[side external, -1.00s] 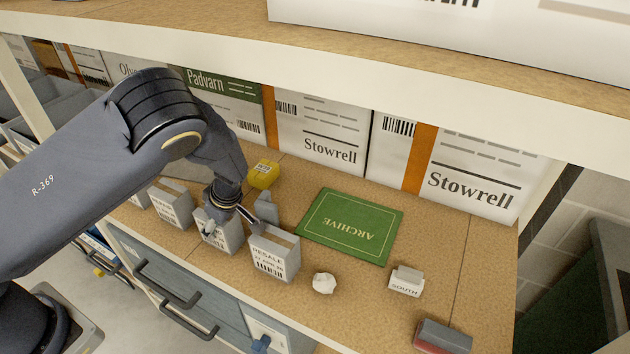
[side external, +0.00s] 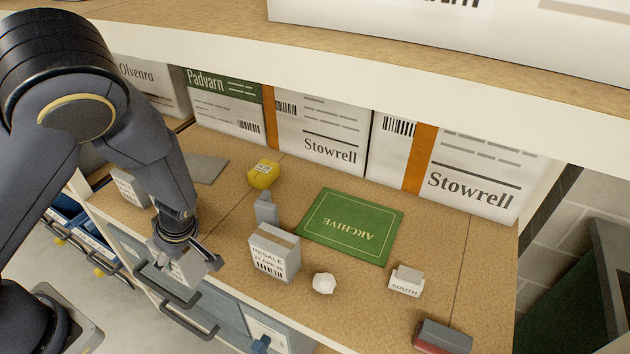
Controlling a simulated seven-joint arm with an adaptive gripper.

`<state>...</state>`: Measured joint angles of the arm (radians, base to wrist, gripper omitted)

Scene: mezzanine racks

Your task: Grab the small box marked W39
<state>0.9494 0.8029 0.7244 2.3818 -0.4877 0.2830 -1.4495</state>
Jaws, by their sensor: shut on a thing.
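My gripper (side external: 192,262) is shut on a small grey box (side external: 184,271) at the shelf's front edge, left of centre. The box is tilted and partly covered by the fingers; its label cannot be read, so I cannot confirm the W39 mark. In the picture it overlaps the shelf edge and the drawer handles below.
A box marked RESALE (side external: 274,252) stands to the right, with a grey piece (side external: 266,208) behind it. A yellow item (side external: 263,174), green ARCHIVE mat (side external: 350,226), white lump (side external: 324,283) and SOUTH block (side external: 406,281) lie beyond. Another small box (side external: 130,187) stands left.

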